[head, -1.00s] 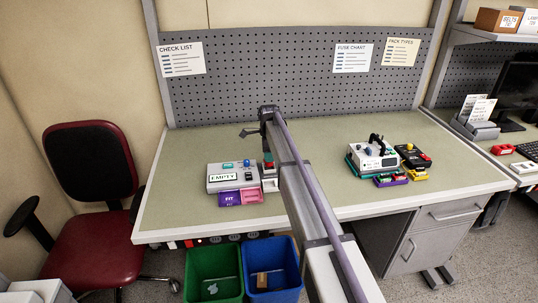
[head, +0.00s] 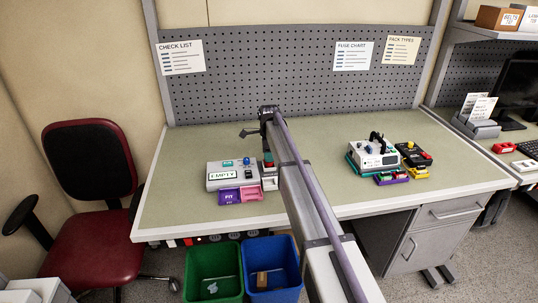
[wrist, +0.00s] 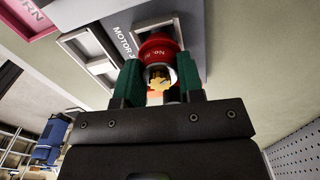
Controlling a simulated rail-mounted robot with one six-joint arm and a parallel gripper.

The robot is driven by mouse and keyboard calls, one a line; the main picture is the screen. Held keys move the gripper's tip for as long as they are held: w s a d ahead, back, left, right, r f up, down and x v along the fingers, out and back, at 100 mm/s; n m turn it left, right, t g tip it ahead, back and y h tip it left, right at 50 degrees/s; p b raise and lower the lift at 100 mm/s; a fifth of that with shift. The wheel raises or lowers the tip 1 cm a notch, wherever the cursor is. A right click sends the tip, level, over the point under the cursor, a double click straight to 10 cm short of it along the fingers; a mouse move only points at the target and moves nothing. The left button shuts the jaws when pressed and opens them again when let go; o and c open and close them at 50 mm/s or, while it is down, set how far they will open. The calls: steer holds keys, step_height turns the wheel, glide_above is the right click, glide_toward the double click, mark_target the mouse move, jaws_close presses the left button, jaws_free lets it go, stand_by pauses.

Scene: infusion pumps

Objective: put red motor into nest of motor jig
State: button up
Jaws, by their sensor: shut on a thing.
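My gripper (wrist: 158,85) has green fingers shut on the red motor (wrist: 157,47), which shows between the fingertips in the wrist view. A yellow piece shows at the motor's near end. The grey motor jig (wrist: 118,22), with lettering starting "MOTOR", lies right behind the motor. The motor covers part of the jig, and I cannot tell whether it is in the nest or just above it. In the head view my gripper (head: 267,158) is over the jig (head: 269,184) near the table's front edge, and the arm hides part of it.
A grey pump marked EMPTY (head: 220,178) stands left of the jig. A purple FIT tray (head: 229,197) and a pink tray (head: 250,193) lie in front. Another pump (head: 372,157) stands at the right with small trays. The table's middle back is clear.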

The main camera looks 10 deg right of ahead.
steer(key=shift+f+b, duration=0.7)
steer(key=shift+f, duration=0.05)
steer(key=o, duration=0.7)
steer(key=shift+r, duration=0.1)
steer(key=shift+c, duration=0.2)
steer(key=shift+r, duration=0.1)
steer(key=shift+r+p, duration=1.05)
steer(key=shift+p, duration=0.2)
steer(key=o, duration=0.6)
steer(key=shift+c, duration=0.2)
